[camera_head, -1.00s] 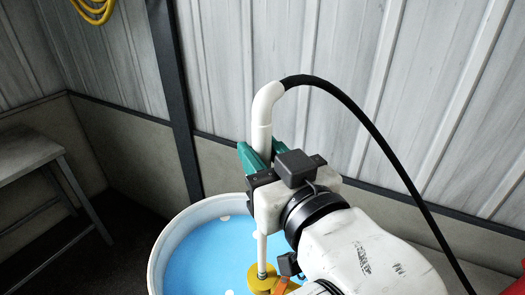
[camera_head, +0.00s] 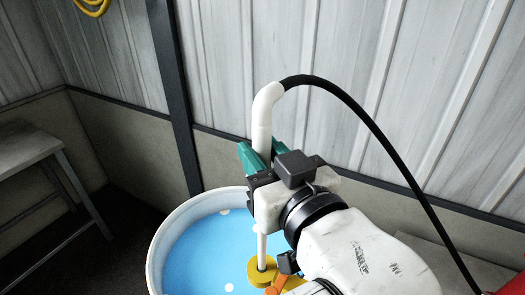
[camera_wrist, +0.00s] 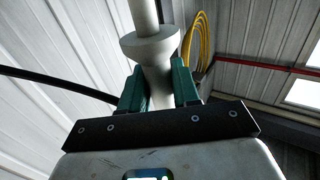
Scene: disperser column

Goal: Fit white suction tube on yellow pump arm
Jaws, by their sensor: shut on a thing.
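The white suction tube (camera_head: 262,140) stands upright, with a bent top joined to a black hose. My gripper (camera_head: 257,163) has green fingers shut on the tube's thicker upper part. In the wrist view the tube (camera_wrist: 155,50) and its wide collar show between the green fingers (camera_wrist: 159,88). The thin lower tube runs down past my gripper to the yellow pump arm (camera_head: 256,275), over the blue drum. The tube's lower end meets the yellow piece in the picture; I cannot tell whether it is seated in it. My wrist hides part of the yellow arm.
The white-rimmed drum (camera_head: 160,250) has a blue inside with white spots. An orange part (camera_head: 279,284) sits beside the yellow arm. The black hose (camera_head: 375,130) arches right. A dark post (camera_head: 175,100) and panelled wall stand behind; a grey bench (camera_head: 30,160) is at left.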

